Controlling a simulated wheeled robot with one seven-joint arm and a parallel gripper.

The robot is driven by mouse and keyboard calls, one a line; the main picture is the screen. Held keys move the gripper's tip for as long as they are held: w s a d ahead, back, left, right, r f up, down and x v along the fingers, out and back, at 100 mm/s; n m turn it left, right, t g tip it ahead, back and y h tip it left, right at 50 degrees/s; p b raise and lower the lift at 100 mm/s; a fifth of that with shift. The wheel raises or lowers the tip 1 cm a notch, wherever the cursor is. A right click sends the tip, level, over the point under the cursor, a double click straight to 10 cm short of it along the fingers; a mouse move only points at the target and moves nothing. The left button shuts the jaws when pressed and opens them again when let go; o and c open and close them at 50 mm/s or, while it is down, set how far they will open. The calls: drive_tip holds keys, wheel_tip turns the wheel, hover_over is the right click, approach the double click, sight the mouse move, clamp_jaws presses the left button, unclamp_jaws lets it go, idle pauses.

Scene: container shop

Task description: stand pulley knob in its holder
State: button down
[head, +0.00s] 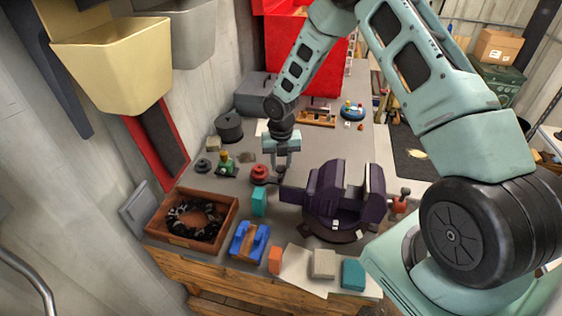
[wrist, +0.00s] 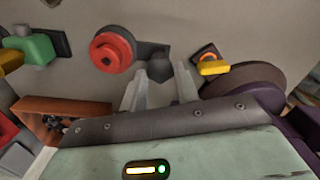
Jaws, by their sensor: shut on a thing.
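My gripper (head: 281,160) points down above the bench, left of the vise. It is shut on a small dark grey piece (wrist: 155,62), which I take to be the pulley knob; the fingers partly hide it. A red round, grooved piece with a dark centre (wrist: 110,50) is close to its left, and it also shows in the head view (head: 260,172). Which piece is the holder is not clear from these views.
A purple vise (head: 325,195) stands close on the right. A turquoise block (head: 259,202) is in front of my gripper. A wooden box (head: 162,222) with a black ring is at the front left. A green and yellow piece (head: 225,167) is farther left.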

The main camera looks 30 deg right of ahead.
drive_tip(key=shift+f, duration=0.45)
drive_tip(key=c, duration=1)
unclamp_jaws()
drive_tip(key=shift+o, duration=0.2)
drive_tip(key=shift+r, duration=0.15)
wheel_tip(320, 180, up, 7)
drive_tip(key=p, duration=0.5)
